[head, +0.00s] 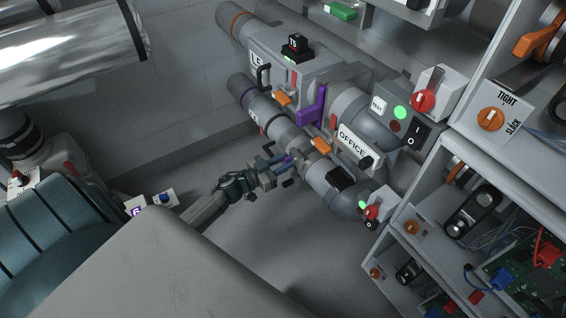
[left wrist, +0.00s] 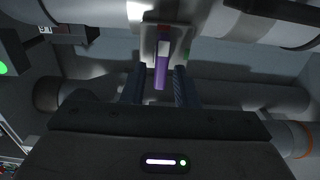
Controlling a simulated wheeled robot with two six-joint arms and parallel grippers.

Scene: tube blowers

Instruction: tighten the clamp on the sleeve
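My left gripper (head: 283,165) is at the lower pipe run in the head view, beside a small purple lever (head: 287,160). In the left wrist view a purple lever (left wrist: 160,73) hangs from a pale bracket (left wrist: 150,45) on a pipe. It lies between the two fingers of my gripper (left wrist: 157,88), with a gap on either side, so the gripper is open. A larger purple lever (head: 314,107) stands on the upper pipe run. The pictures do not clearly show how tight the clamp is. My right gripper is not in view.
Shelves with electronics (head: 470,210) fill the right side. The floor (head: 240,240) below the pipes is clear.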

